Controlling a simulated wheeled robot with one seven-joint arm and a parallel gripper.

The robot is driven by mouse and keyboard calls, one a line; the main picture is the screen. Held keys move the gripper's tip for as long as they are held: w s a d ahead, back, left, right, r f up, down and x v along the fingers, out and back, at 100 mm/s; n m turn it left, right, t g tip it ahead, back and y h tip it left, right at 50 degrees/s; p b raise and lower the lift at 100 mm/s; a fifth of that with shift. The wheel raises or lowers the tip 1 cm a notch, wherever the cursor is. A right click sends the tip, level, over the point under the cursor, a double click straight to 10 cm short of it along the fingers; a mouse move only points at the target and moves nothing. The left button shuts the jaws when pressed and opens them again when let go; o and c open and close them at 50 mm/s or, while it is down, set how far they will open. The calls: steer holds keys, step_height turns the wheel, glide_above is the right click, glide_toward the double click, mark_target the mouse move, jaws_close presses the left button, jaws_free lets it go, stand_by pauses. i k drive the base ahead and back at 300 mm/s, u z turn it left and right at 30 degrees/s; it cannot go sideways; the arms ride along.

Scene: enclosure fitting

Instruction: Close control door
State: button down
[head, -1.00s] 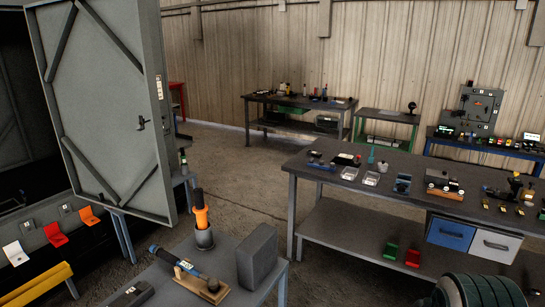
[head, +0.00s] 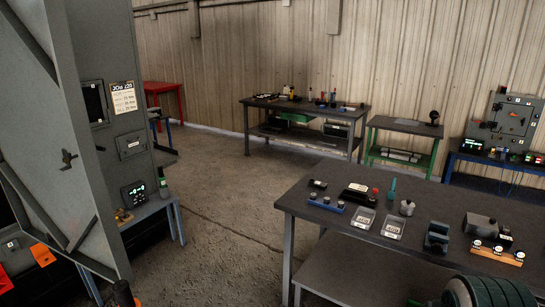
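A large grey door (head: 62,130) with diagonal braces and a dark handle stands at the left, swung out toward me, with its top and left side cut off by the frame. Beside it is a grey cabinet face (head: 118,143) with a dark window and a printed label. On the back right bench stands a smaller grey enclosure (head: 510,122) with a red mark on its closed-looking front. I cannot tell from the picture which one is called the control door. My gripper is not in view; only a dark ribbed part of my own arm shows at the bottom right.
A workbench (head: 330,225) with small parts and clear trays fills the right foreground. A small table (head: 150,209) with a lit meter stands by the cabinet. Open concrete floor (head: 225,190) lies between them. Further benches (head: 262,100) line the back wall.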

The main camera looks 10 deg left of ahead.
mark_target(43, 112)
steer(key=i, duration=2.05)
steer(key=u, duration=1.7)
steer(key=i, duration=1.7)
steer(key=u, duration=1.65)
